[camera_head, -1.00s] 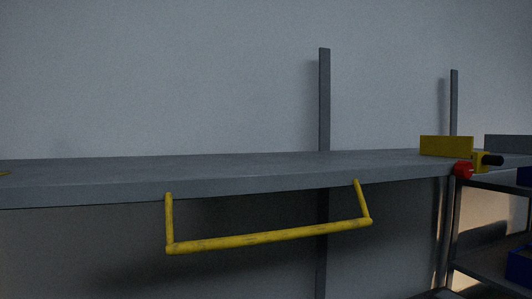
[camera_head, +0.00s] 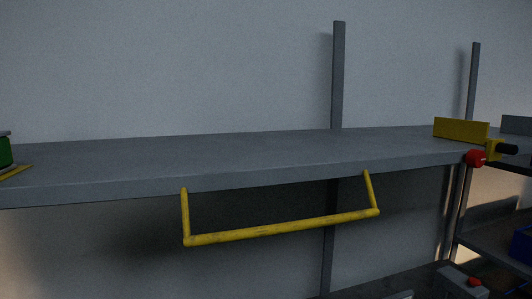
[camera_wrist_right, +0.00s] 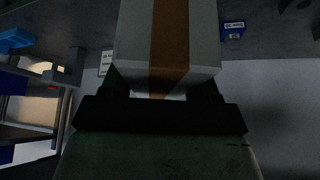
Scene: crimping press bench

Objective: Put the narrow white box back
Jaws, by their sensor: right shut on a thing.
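In the right wrist view, a white box (camera_wrist_right: 196,35) with a brown stripe down its middle fills the top centre. My right gripper (camera_wrist_right: 160,88) is shut on it, with dark fingers at both sides of its near end. The far end of the box is cut off by the picture edge. Neither the box nor either gripper shows in the head view. My left gripper is not in view.
A grey shelf (camera_head: 270,160) with a yellow bar (camera_head: 280,231) under its front edge crosses the head view; its middle is bare. A yellow block (camera_head: 460,129) and red knob (camera_head: 475,158) sit at right, a green object (camera_head: 4,152) at left. A blue labelled box (camera_wrist_right: 233,30) shows in the wrist view.

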